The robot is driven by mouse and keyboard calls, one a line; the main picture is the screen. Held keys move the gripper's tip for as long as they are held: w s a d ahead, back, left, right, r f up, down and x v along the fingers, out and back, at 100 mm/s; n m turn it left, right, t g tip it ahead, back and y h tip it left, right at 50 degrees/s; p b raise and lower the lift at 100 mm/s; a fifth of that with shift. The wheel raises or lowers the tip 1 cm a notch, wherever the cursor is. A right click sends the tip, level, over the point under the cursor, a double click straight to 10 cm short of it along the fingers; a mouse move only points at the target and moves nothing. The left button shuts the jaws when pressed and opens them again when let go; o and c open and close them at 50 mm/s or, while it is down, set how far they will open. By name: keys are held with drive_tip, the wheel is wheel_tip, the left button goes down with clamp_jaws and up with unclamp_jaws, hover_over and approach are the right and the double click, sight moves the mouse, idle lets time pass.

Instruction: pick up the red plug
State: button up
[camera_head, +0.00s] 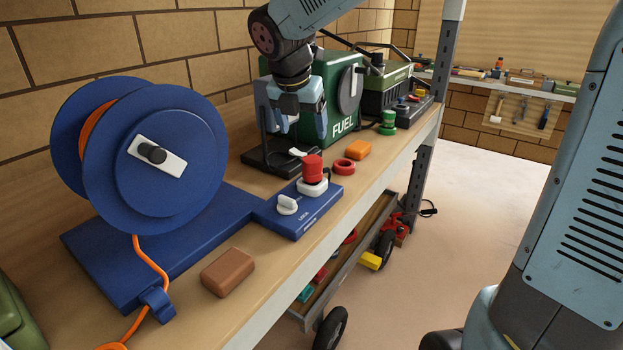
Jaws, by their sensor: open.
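The red plug (313,168) stands upright on a white socket (312,187) on the blue load panel (303,211), which joins the base of the blue cable reel. A white knob (287,204) sits on the same panel, left of the plug. My gripper (305,126) points down with its blue-grey fingers apart and nothing seen between them. The plug is not hidden.
The big blue reel (170,195) with orange cable stands left. A brown block (228,272) lies at the bench's front edge. Open floor lies right.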

sight(312, 159)
drive_tip(key=x, duration=0.8)
drive_tip(key=shift+w+x, duration=0.15)
drive_tip(key=shift+x, duration=1.3)
drive_tip(key=shift+w+x, duration=0.15)
drive_tip(key=shift+x, duration=1.3)
drive_tip(key=shift+d+r, duration=0.2)
drive_tip(key=c, duration=1.1)
drive_tip(key=shift+r, duration=0.1)
